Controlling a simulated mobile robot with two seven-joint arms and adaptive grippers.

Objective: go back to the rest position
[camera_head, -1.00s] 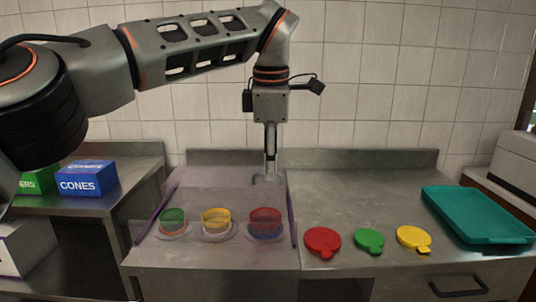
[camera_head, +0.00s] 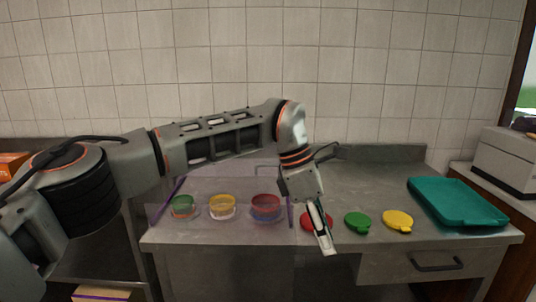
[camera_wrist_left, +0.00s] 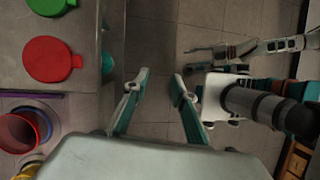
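My left gripper (camera_head: 326,244) hangs at the counter's front edge, in front of the red lid. In the left wrist view its two fingers (camera_wrist_left: 160,76) stand apart with only floor between them, so it is open and empty. My left arm reaches across from the left, bent downward at the wrist. In the left wrist view, what looks like my right arm shows at the upper right; its fingers (camera_wrist_left: 205,57) are too unclear to read. The head view does not show the right gripper.
Green (camera_head: 182,206), yellow (camera_head: 222,207) and red (camera_head: 265,206) bowls stand on the left of the counter. Red (camera_head: 308,220), green (camera_head: 358,223) and yellow (camera_head: 398,221) lids lie right of them. A teal tray (camera_head: 455,203) lies at the right end.

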